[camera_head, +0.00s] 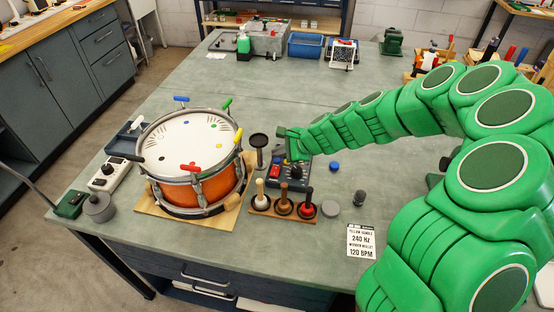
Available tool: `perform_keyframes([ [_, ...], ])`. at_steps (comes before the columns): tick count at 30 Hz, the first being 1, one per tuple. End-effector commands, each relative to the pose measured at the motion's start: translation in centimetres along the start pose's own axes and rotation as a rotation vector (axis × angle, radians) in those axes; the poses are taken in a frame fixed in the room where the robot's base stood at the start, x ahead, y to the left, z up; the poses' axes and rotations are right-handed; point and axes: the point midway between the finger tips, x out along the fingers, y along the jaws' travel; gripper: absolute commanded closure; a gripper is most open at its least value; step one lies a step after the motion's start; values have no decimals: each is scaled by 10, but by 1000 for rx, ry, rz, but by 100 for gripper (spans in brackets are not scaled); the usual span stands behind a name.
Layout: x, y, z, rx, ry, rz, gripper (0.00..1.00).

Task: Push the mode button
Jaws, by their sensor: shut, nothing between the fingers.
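A small dark control box (303,182) sits on the bench right of the drum. A red spot and a dark round knob show on it. Which of its controls is the mode button is too small to tell. My green arm reaches in from the right, and my gripper (292,156) is shut and empty, over the back part of the box. It hides that part. Whether the fingertips touch the box I cannot tell.
An orange drum (206,190) with coloured handles stands left of the box. A wooden rack (283,213) with several upright mallets stands in front. A blue cap (334,167), grey puck (330,209) and printed card (360,241) lie to the right.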

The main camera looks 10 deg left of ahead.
Motion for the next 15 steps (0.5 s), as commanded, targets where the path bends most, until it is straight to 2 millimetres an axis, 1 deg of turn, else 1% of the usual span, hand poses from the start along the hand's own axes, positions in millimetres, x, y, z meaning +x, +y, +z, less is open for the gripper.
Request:
perform_keyframes([
  [5, -2, -2, 1, 0, 0, 0, 100],
  [15, -18, -13, 13, -1, -1, 2, 100],
])
